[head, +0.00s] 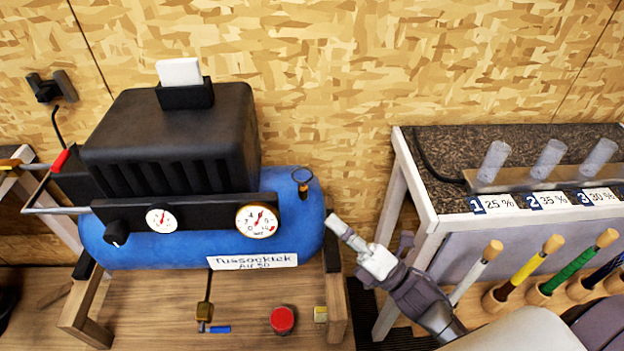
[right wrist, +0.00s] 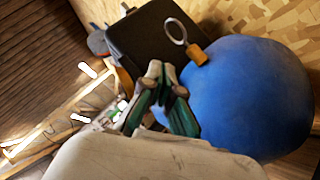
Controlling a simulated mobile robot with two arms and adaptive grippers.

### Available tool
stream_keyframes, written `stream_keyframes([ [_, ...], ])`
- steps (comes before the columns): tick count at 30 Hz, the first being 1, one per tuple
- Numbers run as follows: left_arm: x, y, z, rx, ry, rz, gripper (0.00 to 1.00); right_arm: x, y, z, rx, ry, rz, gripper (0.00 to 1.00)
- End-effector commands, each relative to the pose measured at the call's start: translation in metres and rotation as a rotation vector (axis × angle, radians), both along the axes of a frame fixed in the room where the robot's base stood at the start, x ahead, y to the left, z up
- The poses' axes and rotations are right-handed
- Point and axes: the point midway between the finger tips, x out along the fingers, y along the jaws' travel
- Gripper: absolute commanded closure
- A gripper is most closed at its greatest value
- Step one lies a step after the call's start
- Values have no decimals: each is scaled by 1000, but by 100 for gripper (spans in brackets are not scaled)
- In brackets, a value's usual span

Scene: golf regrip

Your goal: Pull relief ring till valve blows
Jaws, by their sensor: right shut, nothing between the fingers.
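The relief ring (head: 303,175) sits on a small brass valve (head: 303,193) at the top right end of the blue compressor tank (head: 290,225). In the right wrist view the ring (right wrist: 176,31) is a pale loop standing off the orange-brass valve (right wrist: 196,53), beside the blue tank (right wrist: 250,95). My right gripper (head: 337,224) is just right of the tank's end, below and right of the ring. In the wrist view its fingertips (right wrist: 161,70) are together and empty, apart from the ring. My left gripper is not in view.
The compressor has a black cover (head: 170,135), two dials and a name plate (head: 253,261). A red button (head: 283,320) and a hanging brass drain (head: 205,310) are below.

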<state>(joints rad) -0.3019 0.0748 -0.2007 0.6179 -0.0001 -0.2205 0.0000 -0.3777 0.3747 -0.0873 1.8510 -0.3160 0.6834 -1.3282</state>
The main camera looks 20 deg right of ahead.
Motion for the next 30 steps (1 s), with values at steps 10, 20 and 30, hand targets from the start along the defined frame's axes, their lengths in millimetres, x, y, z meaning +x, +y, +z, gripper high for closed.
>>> stream_keyframes([
  [10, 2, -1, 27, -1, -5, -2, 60, 57, 32, 35, 0, 0, 0, 100],
  [20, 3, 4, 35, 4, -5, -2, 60, 81, 25, 47, 2, 4, -1, 100],
  [30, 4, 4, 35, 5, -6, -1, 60, 82, 24, 48, 2, 4, 0, 100],
])
